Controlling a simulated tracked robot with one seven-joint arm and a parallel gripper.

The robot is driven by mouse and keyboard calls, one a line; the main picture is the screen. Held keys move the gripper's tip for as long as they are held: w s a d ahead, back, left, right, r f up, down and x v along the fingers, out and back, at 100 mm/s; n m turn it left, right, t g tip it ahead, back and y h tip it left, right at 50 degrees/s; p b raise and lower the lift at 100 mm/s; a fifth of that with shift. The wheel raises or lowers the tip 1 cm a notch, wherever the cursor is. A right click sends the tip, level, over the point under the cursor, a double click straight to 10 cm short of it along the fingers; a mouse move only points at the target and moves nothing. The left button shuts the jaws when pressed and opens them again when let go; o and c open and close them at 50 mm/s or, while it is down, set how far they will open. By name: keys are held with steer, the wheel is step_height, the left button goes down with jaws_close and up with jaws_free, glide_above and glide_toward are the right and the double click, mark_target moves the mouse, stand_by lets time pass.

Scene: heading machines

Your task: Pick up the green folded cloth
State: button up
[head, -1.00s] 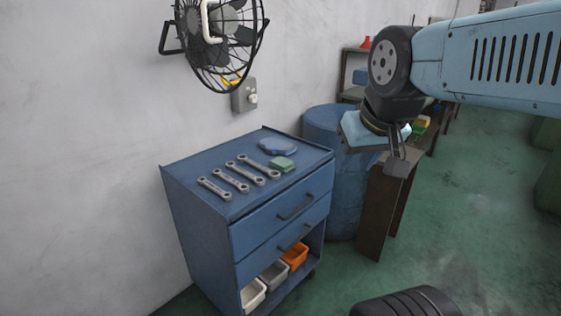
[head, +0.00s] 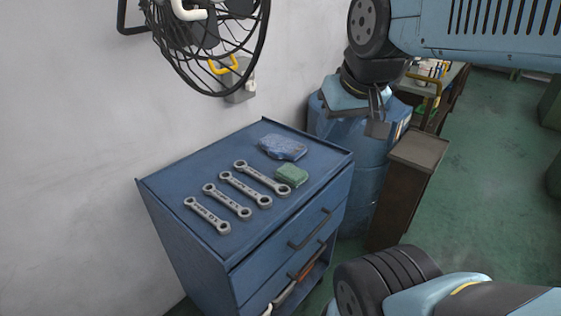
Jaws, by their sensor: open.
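The green folded cloth (head: 292,175) lies on the top of the blue tool cabinet (head: 170,183), near its right edge. A blue cloth-like item (head: 283,147) lies just behind it, and several wrenches lie to its left. My gripper (head: 378,122) hangs at the upper right, pointing down, to the right of the cabinet and apart from the cloth. It is open, with nothing seen between its fingers. Its fingers look small and partly overlap in this view.
Several wrenches (head: 244,190) lie in a row on the cabinet top. A black wall fan (head: 210,40) juts out above the cabinet's back left. A blue barrel (head: 360,160) and a brown stand (head: 405,190) are at the right. Green floor is clear at far right.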

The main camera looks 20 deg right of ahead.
steer(key=shift+w, duration=0.2)
steer(key=shift+o, duration=0.2)
steer(key=o, duration=0.3)
steer(key=shift+w, duration=0.4)
steer(key=o, duration=0.5)
steer(key=shift+n+g, duration=0.6)
steer(key=w, duration=0.4)
steer(key=shift+w+a+f, duration=0.2)
steer(key=shift+w+f, duration=0.05)
steer(key=shift+f, duration=0.1)
steer(key=w+f+n+g, duration=0.1)
steer(key=w+f+n, duration=0.1)
steer(key=w, duration=0.5)
steer(key=shift+w+f+g+h, duration=0.2)
steer(key=shift+f+g+h, duration=0.1)
steer(key=shift+f, duration=0.3)
steer(key=n+g, duration=0.3)
glide_above(291, 170)
steer(key=f, duration=1.8)
steer(key=shift+s+f, duration=0.3)
steer(key=shift+f, duration=0.05)
steer(key=shift+w+f, duration=0.2)
steer(key=shift+f, duration=2.25)
